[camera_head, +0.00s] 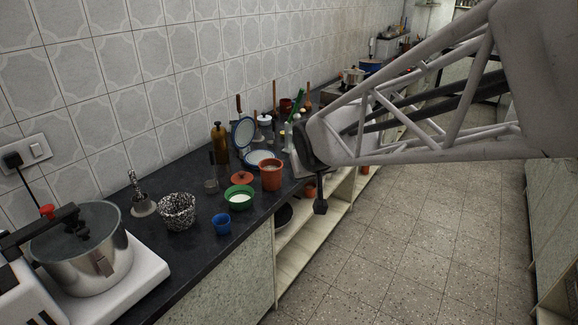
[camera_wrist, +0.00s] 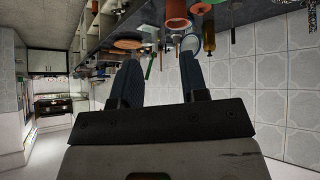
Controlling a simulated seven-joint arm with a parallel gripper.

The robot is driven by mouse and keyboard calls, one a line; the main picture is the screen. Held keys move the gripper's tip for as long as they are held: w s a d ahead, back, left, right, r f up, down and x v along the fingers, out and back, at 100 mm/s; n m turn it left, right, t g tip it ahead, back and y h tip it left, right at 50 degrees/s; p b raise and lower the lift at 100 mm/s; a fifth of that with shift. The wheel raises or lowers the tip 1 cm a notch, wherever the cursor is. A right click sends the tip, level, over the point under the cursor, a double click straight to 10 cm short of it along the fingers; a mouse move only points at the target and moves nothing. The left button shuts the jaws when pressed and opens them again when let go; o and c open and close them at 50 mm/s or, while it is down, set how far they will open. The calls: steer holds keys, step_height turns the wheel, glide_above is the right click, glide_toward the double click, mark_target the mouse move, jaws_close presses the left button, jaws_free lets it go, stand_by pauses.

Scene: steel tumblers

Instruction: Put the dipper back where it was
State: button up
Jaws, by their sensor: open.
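I cannot pick out the dipper for certain in either view. Several long upright handles, one of them brown (camera_head: 274,96), stand among the crowded things at the far part of the counter, and what they belong to is hidden. My gripper (camera_wrist: 159,60) is open in the wrist view, its two dark fingers apart with nothing seen held between them. In the head view my arm reaches in from the right to the counter's front edge, and its end hides part of the counter.
An orange pot (camera_head: 271,175), a green bowl with white contents (camera_head: 240,199), a blue cup (camera_head: 221,224) and a speckled basket (camera_head: 177,211) stand on the dark counter (camera_head: 195,252). A large steel pot (camera_head: 85,255) is at the left. Open shelves lie below; the floor is clear.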

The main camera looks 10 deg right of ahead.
steer(key=s+d+m+g, duration=0.1)
steer(key=s+g, duration=0.4)
steer(key=s, duration=1.9)
steer(key=shift+s+d+f, duration=0.3)
steer(key=shift+f, duration=0.05)
